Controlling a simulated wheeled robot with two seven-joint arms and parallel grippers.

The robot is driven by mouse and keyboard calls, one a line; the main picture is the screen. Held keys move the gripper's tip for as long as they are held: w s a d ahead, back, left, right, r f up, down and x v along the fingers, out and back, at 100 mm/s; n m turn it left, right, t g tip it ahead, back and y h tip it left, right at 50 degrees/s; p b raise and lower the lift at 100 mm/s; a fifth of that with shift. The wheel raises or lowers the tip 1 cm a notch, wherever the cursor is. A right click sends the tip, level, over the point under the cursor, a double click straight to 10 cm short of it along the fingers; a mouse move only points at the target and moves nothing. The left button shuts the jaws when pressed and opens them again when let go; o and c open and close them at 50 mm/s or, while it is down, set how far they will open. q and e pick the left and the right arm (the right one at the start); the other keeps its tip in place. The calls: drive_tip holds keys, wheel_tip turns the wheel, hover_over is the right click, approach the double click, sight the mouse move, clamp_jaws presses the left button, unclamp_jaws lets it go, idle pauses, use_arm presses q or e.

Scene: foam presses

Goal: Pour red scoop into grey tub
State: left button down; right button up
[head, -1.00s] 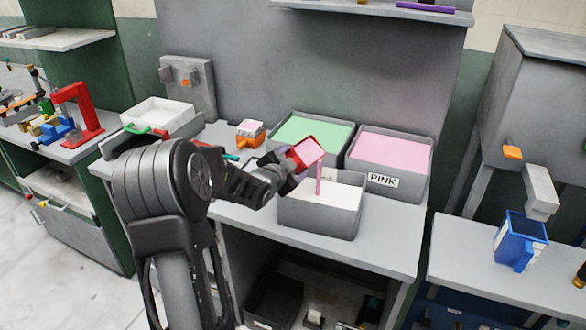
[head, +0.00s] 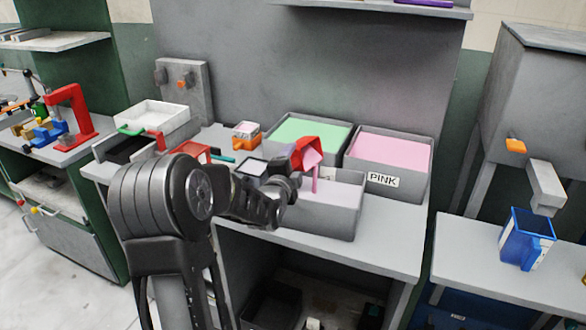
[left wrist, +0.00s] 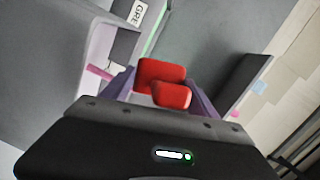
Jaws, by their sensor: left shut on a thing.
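My left gripper (head: 290,168) is shut on the red scoop (head: 304,150) and holds it tilted over the left back part of the grey tub (head: 322,218). Pink material shows in the scoop's mouth, and a thin pink stream falls from it into the tub. The tub holds a pale pinkish-white layer. In the left wrist view the red scoop's handle (left wrist: 164,82) sits between my purple fingers; the pink stream (left wrist: 99,72) shows at the left. My arm hides part of the tub's left side. My right gripper is out of view.
Behind the tub stand a bin of green material (head: 308,131) and a bin labelled PINK (head: 383,181). A white tray (head: 152,116) and a small orange-based box (head: 246,135) are at the left. A blue container (head: 524,238) stands on the right bench.

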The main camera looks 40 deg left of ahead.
use_arm(q)
drive_tip(key=shift+d+f+m+t+y+b, duration=0.25)
drive_tip(key=shift+m+b, duration=0.7)
drive_tip(key=shift+b, duration=0.85)
drive_tip(key=shift+d+f+m+t+y+b, duration=0.15)
drive_tip(key=shift+d+m+t+y+b, duration=0.15)
drive_tip(key=shift+m+b, duration=1.05)
drive_tip(key=d+m+t+b, duration=0.1)
drive_tip(key=m+b, duration=0.1)
drive_tip(key=b, duration=0.3)
drive_tip(key=shift+w+r+t, duration=0.1)
drive_tip(key=shift+t, duration=0.15)
drive_tip(key=shift+d+r+m+b, duration=0.1)
drive_tip(key=shift+d+m+b, duration=0.05)
drive_tip(key=shift+m+b, duration=0.35)
drive_tip(key=shift+r, duration=0.1)
